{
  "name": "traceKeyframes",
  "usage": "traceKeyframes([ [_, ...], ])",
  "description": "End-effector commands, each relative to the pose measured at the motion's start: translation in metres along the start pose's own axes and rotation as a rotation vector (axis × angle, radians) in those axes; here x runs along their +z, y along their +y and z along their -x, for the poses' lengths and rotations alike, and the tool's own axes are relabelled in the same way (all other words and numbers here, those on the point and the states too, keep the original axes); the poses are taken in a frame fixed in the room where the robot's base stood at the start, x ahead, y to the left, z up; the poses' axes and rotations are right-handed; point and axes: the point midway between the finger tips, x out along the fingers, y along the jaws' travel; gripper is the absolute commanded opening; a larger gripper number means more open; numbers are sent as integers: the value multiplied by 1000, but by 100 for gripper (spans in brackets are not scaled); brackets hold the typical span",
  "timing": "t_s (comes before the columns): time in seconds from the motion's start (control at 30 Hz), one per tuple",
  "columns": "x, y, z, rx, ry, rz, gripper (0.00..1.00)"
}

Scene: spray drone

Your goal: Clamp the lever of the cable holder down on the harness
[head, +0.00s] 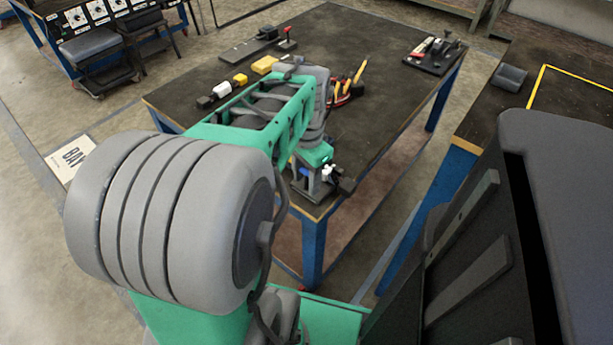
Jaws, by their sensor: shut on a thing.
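My gripper (322,182) is at the near corner of the dark-topped table (390,120), at the end of my green and grey arm. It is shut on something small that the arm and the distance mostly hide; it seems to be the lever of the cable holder. Small white and blue parts and a dark block (347,186) show right at the gripper, close to the table edge. I cannot tell which of these belong to the cable holder or the harness, nor the lever's angle.
Yellow and white blocks (222,89), a dark plate with a red-topped post (287,40), pliers and a screwdriver (350,88), and a dark fixture (435,55) are on the table. Its right middle is clear. Another bench (500,125) stands at the right.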

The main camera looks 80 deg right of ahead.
Motion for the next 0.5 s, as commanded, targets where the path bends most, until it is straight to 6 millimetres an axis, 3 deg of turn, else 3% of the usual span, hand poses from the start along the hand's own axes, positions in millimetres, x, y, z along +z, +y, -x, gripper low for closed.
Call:
traceKeyframes([
  [0.5,-5,0,8,26,-123,0,0],
])
